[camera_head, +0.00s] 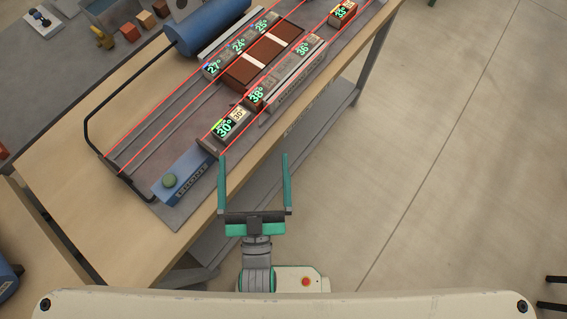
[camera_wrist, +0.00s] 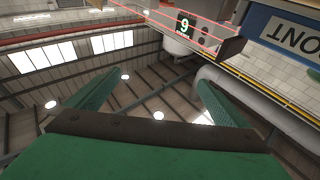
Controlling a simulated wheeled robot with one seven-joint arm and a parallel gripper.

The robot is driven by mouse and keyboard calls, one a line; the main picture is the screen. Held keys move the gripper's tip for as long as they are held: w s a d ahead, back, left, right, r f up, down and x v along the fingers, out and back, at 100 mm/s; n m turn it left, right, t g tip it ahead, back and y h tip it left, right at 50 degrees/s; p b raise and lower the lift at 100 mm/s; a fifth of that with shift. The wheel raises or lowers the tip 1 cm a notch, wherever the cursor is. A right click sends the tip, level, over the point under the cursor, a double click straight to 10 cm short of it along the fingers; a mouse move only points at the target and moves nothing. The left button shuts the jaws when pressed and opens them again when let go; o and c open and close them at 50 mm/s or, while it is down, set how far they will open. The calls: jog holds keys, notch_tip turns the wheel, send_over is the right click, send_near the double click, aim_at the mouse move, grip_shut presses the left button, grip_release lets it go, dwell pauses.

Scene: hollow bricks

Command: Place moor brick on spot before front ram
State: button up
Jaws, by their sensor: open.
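My gripper (camera_head: 254,155) is open and empty, with its teal fingers beside the table's right edge and pointing up the picture. In the wrist view my gripper (camera_wrist: 160,80) points up at the ceiling with nothing between its fingers. A blue box with a green dome (camera_head: 180,178), perhaps the front ram, stands at the near end of the grey bed. Beyond it is a small brick tagged 30° (camera_head: 225,128), with a brick tagged 38° (camera_head: 256,95) farther along. A brick tagged 33° (camera_head: 343,12) is at the far end. I cannot tell which brick is the moor one.
Red-brown blocks with white strips (camera_head: 240,72) lie mid-bed, flanked by grey tagged bricks. The wooden table edge (camera_head: 300,125) is close; open floor (camera_head: 450,150) lies at right.

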jog(key=s+d+f+g, duration=0.6)
jog(key=s+f, duration=0.5)
jog(key=s, duration=0.1)
jog(key=shift+d+f+h, duration=0.15)
jog(key=shift+d+h, duration=0.25)
dwell(0.5)
